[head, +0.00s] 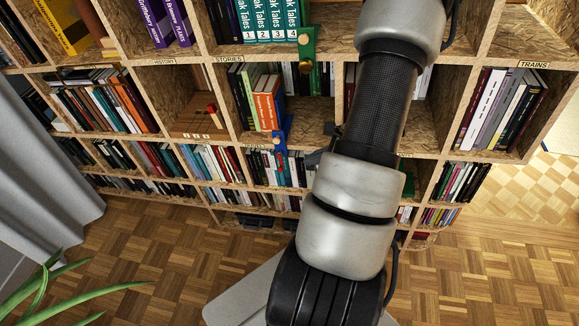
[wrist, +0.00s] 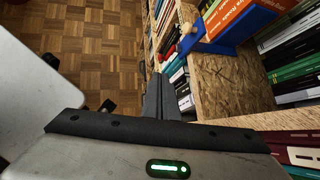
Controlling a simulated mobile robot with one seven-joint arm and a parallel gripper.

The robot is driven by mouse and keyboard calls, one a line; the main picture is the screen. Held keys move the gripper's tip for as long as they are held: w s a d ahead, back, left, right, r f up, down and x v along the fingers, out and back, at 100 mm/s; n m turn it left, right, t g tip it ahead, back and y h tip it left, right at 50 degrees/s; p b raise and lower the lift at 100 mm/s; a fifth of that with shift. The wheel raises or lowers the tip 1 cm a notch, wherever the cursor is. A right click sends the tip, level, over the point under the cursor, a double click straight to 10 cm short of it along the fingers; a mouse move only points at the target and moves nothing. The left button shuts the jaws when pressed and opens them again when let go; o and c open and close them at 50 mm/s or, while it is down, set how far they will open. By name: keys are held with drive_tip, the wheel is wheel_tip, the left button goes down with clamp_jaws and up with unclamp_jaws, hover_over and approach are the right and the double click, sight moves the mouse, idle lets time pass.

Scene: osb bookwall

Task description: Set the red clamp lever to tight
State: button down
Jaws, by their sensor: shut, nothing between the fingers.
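Several small white labels line the base's front, too small to read. In the wrist view a small red part (wrist: 169,52), apparently the lever, shows beyond my fingertips, beside the shelf fronts. My gripper (wrist: 159,82) is shut and empty, with its fingers together and apart from the lever. In the head view my arm hides most of the gripper; a dark part of it shows just left of the arm, right of the blue bookend.
A blue bookend (head: 280,142) with a brass knob juts from the shelf between lever and arm; it also shows in the wrist view (wrist: 205,45). A green bookend (head: 307,48) is above. Orange books (head: 267,105) stand beside the blue one. The parquet floor (head: 170,240) is clear.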

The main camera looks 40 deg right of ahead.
sight(282, 170)
drive_tip(key=b+x, duration=0.2)
drive_tip(key=x, duration=1.2)
drive_tip(key=shift+a, duration=0.1)
drive_tip(key=shift+f+b, duration=0.2)
drive_tip(key=shift+b, duration=0.35)
